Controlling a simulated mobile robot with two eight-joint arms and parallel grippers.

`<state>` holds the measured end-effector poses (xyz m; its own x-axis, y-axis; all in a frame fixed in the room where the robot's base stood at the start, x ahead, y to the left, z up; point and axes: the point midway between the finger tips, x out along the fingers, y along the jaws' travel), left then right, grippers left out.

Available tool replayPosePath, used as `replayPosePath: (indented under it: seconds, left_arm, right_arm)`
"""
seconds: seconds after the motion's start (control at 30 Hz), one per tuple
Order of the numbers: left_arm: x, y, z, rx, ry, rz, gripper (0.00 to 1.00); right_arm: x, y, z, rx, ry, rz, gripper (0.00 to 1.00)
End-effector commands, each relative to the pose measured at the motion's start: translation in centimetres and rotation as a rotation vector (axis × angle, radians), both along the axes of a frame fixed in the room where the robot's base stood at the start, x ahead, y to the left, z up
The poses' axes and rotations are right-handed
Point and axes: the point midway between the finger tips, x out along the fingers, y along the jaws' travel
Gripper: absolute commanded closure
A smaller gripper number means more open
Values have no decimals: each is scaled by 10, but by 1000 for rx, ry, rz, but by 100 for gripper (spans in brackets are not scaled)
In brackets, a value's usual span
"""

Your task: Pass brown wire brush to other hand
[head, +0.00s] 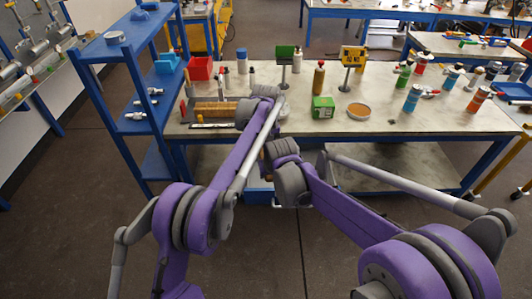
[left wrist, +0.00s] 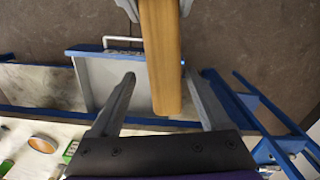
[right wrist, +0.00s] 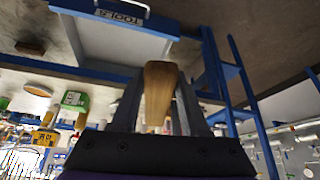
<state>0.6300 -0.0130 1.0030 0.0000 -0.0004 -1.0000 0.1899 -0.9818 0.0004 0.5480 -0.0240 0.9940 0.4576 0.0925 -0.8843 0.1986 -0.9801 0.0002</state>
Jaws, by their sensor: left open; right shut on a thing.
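The brown wire brush shows as a long wooden handle (left wrist: 162,60) in the left wrist view and end-on (right wrist: 160,90) in the right wrist view. My right gripper (right wrist: 158,82) is shut on it. Tips of the right gripper's fingers also show at the top of the left wrist view. My left gripper (left wrist: 160,80) is open, its fingers on either side of the handle's free end with a gap on each side. The bristles cannot be made out. In the head view my arms hide the brush.
The workbench (head: 430,120) stands ahead, with a red bin (head: 200,68), a green box (head: 323,107), a round brown-topped dish (head: 359,111) and several bottles on it. A blue shelf rack (head: 150,100) stands at its left. A grey bin (right wrist: 120,38) is below the bench top.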

Motion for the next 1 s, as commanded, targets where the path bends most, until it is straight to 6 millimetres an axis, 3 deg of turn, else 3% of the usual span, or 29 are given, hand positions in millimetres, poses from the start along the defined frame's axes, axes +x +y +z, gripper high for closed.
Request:
replayPosePath:
  seconds: [0.17, 0.6, 0.67, 0.7, 0.9, 1.0]
  left_arm:
    - [0, 0, 0, 0, 0, 0, 22]
    - [0, -2, 0, -2, 0, -1, 100]
    - [0, -2, 0, -3, -1, -2, 100]
    - [0, -2, 1, -3, -1, -2, 100]
    - [0, -2, 1, -3, -1, -1, 100]
    - [0, -1, 1, -2, 0, -1, 100]
  right_arm:
    - [0, 0, 0, 0, 0, 0, 100]
    - [0, 1, 0, 2, 0, 3, 100]
    - [0, 2, 0, 2, 0, 3, 100]
    - [0, 2, 0, 3, 1, 4, 53]
    - [0, 2, 0, 2, 0, 3, 20]
    - [0, 1, 0, 1, 0, 2, 20]
